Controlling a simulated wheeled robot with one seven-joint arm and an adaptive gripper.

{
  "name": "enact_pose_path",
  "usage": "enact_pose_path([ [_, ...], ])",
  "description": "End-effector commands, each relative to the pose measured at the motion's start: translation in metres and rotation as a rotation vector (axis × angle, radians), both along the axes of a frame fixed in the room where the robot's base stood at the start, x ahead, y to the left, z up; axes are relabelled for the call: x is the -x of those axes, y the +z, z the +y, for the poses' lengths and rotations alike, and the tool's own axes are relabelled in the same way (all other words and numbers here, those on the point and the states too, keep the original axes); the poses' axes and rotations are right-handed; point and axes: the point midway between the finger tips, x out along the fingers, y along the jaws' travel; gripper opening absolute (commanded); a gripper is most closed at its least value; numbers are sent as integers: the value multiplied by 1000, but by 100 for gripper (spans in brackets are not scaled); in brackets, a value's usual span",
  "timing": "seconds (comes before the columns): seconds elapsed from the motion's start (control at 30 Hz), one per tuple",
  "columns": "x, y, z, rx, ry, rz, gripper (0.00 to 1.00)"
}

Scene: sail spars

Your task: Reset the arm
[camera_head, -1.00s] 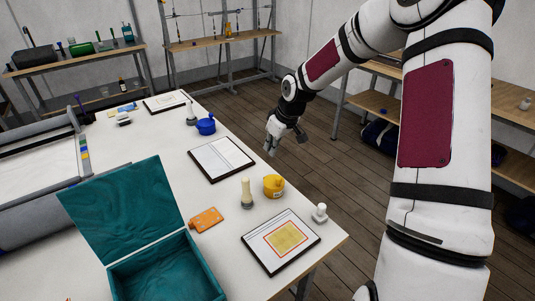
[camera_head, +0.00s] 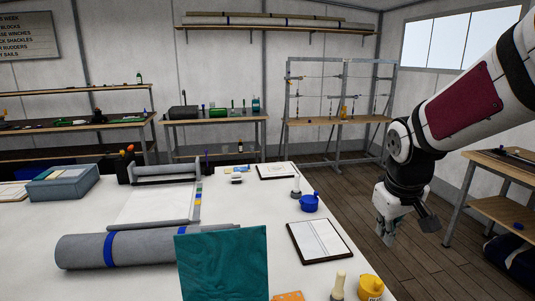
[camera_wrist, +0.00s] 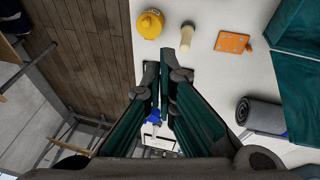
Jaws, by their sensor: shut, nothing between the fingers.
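My gripper (camera_head: 387,232) hangs at the right of the white worktable (camera_head: 150,288) in the head view, above the wooden floor and past the table's right edge. It points down and is shut and empty. In the wrist view its two fingers (camera_wrist: 164,72) are close together, with a yellow pot (camera_wrist: 149,24) and the table beyond them. My arm comes in from the upper right of the head view.
The table bears a blue pot (camera_head: 310,203), a clipboard (camera_head: 320,243), a grey roll (camera_head: 140,249), a green box lid (camera_head: 222,266) and a yellow pot (camera_head: 370,287). Shelves stand along the back wall. A wooden bench (camera_head: 503,212) is at the right. Floor between is clear.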

Motion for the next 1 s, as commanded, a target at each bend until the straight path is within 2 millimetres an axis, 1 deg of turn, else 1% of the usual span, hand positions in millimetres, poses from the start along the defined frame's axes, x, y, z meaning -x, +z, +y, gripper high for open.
enact_pose_path([
  [0.03,15,14,7,9,-14,-17,0],
  [0.1,36,29,15,11,-43,-37,0],
  [0.17,55,40,21,4,-69,-55,0],
  [0.3,99,61,34,-29,-124,-101,0],
  [0.4,131,71,43,-72,-158,-134,0],
  [0.5,160,76,51,-124,-186,-162,0],
  [0.6,183,77,57,-174,-205,-181,0],
  [0.7,197,76,61,-211,-216,-190,0],
  [0.8,205,75,62,-233,-222,-194,0],
  [1.0,207,75,63,-239,-224,-194,0],
])
